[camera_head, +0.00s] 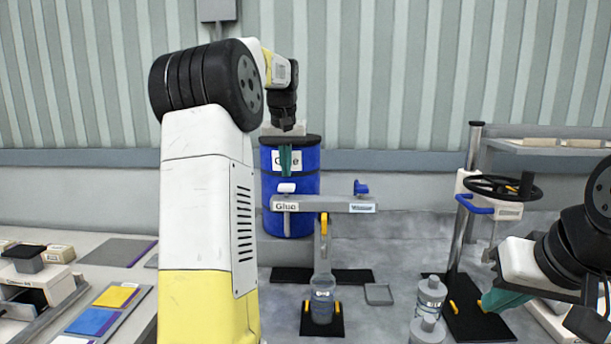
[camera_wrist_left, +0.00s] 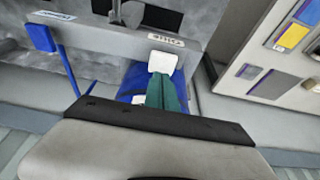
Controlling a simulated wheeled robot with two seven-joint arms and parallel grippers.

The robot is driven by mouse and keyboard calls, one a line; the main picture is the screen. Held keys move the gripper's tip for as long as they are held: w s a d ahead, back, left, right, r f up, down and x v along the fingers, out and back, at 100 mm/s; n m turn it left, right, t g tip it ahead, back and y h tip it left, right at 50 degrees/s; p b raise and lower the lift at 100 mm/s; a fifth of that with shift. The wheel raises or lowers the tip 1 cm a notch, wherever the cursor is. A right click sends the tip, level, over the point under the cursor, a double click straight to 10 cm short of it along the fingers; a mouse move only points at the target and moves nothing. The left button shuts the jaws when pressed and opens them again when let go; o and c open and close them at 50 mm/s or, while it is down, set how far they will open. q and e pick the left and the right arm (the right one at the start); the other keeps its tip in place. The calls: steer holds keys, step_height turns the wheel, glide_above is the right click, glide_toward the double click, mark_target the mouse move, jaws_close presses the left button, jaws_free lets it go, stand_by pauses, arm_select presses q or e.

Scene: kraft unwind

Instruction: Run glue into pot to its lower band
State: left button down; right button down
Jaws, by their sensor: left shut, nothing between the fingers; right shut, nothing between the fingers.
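The pot (camera_head: 322,303) is a small clear, labelled vessel standing upright on a black pad below the spout of a grey pipe stand. Its bands and fill level are too small to tell. The stand's crossbar (camera_head: 335,204) carries a white tap handle (camera_head: 286,188) at its Glue end and a blue tap handle (camera_head: 361,188) at the other. My left gripper (camera_head: 285,165) is shut and empty just above the white handle. In the left wrist view its green fingertips (camera_wrist_left: 163,80) meet the white handle's edge; contact is unclear. My right gripper (camera_head: 492,303) is shut and empty at lower right.
A blue Glue drum (camera_head: 305,170) stands behind the crossbar. A translucent bottle (camera_head: 430,295) stands right of the pot, near my right gripper. A post with a black handwheel (camera_head: 500,187) rises at right. Coloured panels (camera_head: 100,315) lie at left.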

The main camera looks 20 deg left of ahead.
mark_target(287, 187)
arm_select(q)
steer(key=shift+f, duration=1.2)
